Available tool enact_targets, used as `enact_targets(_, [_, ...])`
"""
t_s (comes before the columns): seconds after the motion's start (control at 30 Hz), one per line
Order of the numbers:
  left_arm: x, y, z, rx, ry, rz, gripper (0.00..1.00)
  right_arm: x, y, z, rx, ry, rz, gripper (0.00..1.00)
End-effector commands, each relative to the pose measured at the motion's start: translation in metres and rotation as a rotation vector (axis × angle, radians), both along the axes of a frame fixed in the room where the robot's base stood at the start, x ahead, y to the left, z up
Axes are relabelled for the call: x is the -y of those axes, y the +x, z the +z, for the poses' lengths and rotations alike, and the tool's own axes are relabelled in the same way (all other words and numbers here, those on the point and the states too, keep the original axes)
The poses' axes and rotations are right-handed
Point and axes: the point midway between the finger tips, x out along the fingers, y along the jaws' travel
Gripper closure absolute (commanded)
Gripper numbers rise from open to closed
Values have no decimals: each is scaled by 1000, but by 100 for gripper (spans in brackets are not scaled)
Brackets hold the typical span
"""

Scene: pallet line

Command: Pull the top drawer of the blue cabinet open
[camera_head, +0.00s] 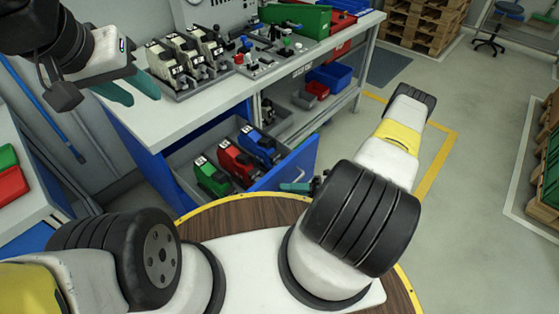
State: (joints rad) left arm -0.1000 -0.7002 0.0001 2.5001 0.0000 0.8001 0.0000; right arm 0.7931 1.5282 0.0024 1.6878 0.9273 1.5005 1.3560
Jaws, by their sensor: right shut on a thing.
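The blue cabinet (138,152) stands under the grey workbench. Its top drawer (300,163) is pulled out, with its blue front towards me and its inside showing.
On the bench stand several grey devices (185,58), a tool board (268,58) and a green bin (298,20). Blue and red bins (333,76) sit on the shelf below. Another counter (22,180) is at left. Open floor lies at right.

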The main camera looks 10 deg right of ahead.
Motion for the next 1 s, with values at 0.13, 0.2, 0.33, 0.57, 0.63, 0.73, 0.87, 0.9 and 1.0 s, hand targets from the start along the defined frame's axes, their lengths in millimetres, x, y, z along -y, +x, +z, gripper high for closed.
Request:
enact_targets(0.13, [0, 0, 0, 0, 0, 0, 64, 0, 0, -1, -1, -4, 0, 100])
enact_targets(0.2, [0, 0, 0, 0, 0, 0, 64, 0, 0, -1, -1, -4, 0, 100])
enact_targets(0.33, [0, 0, 0, 0, 0, 0, 64, 0, 0, -1, -1, -4, 0, 100])
enact_targets(0.57, [0, 0, 0, 0, 0, 0, 64, 0, 0, -1, -1, -4, 0, 87])
enact_targets(0.63, [0, 0, 0, 0, 0, 0, 64, 0, 0, -1, -1, -4, 0, 74])
enact_targets(0.73, [0, 0, 0, 0, 0, 0, 64, 0, 0, -1, 0, -3, 0, 67])
enact_targets(0.87, [0, 0, 0, 0, 0, 0, 64, 0, 0, -1, 0, -2, 0, 67])
enact_targets(0.9, [0, 0, 0, 0, 0, 0, 64, 0, 0, 0, 0, -1, 0, 67])
enact_targets(1.0, [0, 0, 0, 0, 0, 0, 64, 2, 0, -1, 1, -2, 0, 67])
